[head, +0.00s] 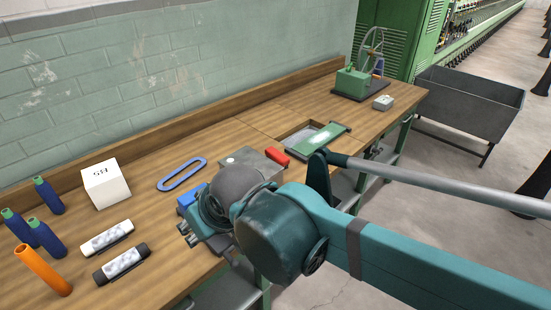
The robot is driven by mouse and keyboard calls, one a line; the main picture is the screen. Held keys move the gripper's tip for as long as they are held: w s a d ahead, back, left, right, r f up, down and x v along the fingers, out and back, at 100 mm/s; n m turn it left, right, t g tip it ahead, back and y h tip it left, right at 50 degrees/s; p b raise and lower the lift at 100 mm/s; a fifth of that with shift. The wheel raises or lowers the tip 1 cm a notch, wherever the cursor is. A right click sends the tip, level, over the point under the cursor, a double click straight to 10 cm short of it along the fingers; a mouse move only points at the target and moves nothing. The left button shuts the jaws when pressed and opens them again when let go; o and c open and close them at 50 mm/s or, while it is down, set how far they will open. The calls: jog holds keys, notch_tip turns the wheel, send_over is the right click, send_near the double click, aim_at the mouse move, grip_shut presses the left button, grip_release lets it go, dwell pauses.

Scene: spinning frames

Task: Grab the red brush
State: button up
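A small red object (277,156), which looks like the red brush, lies on the wooden workbench (150,204) near the middle of the head view. It sits just right of a grey metal block (252,160) and left of a green-framed tray; its bristles cannot be made out. My teal arm fills the lower middle and right of the view, in front of the bench. I cannot make out my gripper's fingers, so its relation to the brush is hidden.
The green-framed tray (318,138) and a wheeled machine (354,82) are right. A wall backs the bench.

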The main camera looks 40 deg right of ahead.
jog(key=shift+o, duration=0.8)
notch_tip(320, 180, up, 5)
jog(key=m+t+h+p, duration=0.1)
jog(key=t, duration=0.5)
send_over(277, 158)
jog(key=s+d, duration=0.2)
jog(key=s, duration=0.3)
jog(key=f, duration=1.4)
jog(key=shift+a+f, duration=0.15)
jog(key=shift+a, duration=0.15)
jog(key=shift+f, duration=0.55)
